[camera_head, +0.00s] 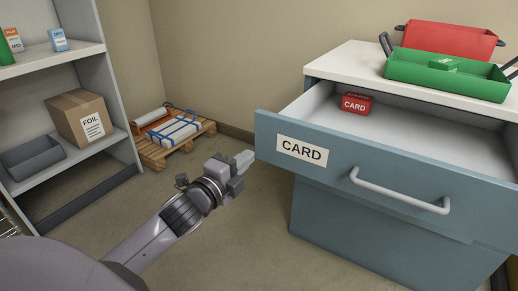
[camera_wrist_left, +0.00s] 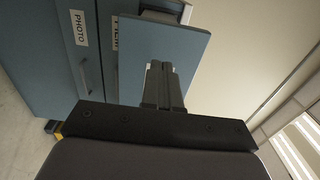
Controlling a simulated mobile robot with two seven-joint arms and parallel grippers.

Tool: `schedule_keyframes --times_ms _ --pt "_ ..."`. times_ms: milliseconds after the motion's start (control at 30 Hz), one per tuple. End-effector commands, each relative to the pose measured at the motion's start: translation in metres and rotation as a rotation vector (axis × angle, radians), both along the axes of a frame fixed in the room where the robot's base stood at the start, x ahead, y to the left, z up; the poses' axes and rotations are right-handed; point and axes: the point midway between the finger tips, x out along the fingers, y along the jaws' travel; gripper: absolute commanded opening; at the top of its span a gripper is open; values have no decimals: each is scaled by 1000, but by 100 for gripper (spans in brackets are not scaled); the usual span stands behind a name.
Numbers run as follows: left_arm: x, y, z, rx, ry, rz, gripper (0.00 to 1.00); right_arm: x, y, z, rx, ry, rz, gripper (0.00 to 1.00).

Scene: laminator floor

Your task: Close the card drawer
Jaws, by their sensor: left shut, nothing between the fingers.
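The card drawer (camera_head: 390,188) stands pulled out of a blue cabinet (camera_head: 365,235). Its blue front carries a white CARD label and a light grey bar handle (camera_head: 400,193). A small red box marked CARD (camera_head: 356,103) lies inside. My left gripper (camera_head: 245,158) is shut and empty, close to the left end of the drawer front; I cannot tell whether it touches. In the left wrist view the shut fingers (camera_wrist_left: 160,82) overlap a blue panel (camera_wrist_left: 185,50) that looks like the drawer front. My right gripper is not in view.
A green tray (camera_head: 445,78) and a red tray (camera_head: 450,38) sit on the cabinet top. Grey shelves (camera_head: 105,150) with a FOIL carton (camera_head: 78,118) stand at left. A loaded pallet (camera_head: 180,152) lies by the wall.

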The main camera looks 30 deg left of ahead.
Motion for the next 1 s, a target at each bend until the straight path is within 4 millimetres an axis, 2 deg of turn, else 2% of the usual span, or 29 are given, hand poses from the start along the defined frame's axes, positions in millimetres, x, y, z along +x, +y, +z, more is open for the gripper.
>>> schedule_keyframes --times_ms 267,500,1000 --pt "37 0 -1 -1 -2 0 0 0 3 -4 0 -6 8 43" --pt "58 0 -1 0 -1 0 0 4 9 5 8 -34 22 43" --pt "64 0 0 -1 1 -1 0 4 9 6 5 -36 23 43"
